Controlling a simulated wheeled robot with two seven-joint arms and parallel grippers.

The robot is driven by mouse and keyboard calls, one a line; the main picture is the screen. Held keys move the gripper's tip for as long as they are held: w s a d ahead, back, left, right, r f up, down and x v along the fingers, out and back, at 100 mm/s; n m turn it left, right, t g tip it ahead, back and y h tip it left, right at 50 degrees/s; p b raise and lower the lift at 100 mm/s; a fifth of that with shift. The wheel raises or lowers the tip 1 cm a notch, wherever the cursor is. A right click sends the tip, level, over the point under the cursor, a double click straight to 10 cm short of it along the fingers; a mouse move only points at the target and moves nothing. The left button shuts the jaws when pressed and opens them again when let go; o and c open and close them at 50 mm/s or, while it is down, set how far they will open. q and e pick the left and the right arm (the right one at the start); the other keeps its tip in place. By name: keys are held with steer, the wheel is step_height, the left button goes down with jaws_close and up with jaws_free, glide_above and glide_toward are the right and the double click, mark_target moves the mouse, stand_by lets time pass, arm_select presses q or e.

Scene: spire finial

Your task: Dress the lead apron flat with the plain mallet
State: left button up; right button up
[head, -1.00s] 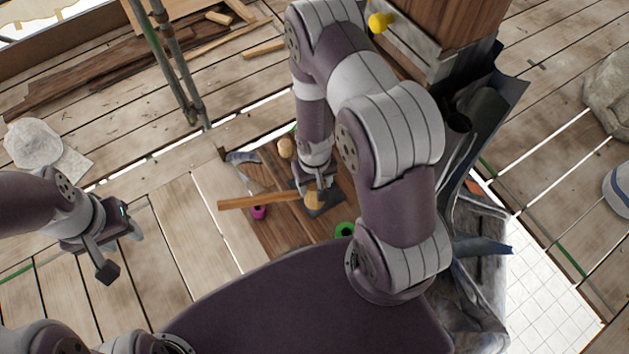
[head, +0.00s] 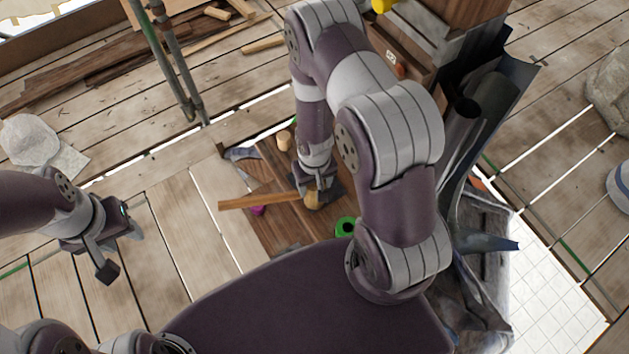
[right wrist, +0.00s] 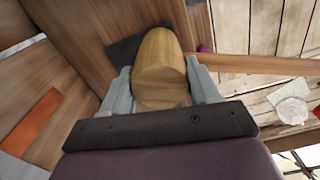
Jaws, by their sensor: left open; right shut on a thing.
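My right gripper (head: 316,192) is shut on the head of a wooden mallet (head: 313,201), above a brown board. The mallet's long handle (head: 250,202) sticks out to the left. In the right wrist view the round wooden head (right wrist: 160,75) sits between both fingers, with the handle (right wrist: 260,65) running right. Grey lead sheet (head: 520,85), which looks like the apron, flares and curls beside the wooden post at the upper right; my right arm hides part of that area. My left gripper (head: 120,250) is open and empty above the deck at the left.
The brown board (head: 275,225) carries a green ring (head: 345,227), a magenta item, a small wooden piece (head: 283,142) and a dark flat piece. A wooden post (head: 455,20) stands at the upper right. Scaffold poles (head: 165,60) rise at the upper left.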

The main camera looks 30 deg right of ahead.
stand_by(0.3)
step_height(320, 180, up, 5)
steer(key=p, duration=0.4)
steer(key=shift+f+p, duration=0.2)
steer(key=shift+p, duration=0.1)
steer(key=shift+f, duration=0.15)
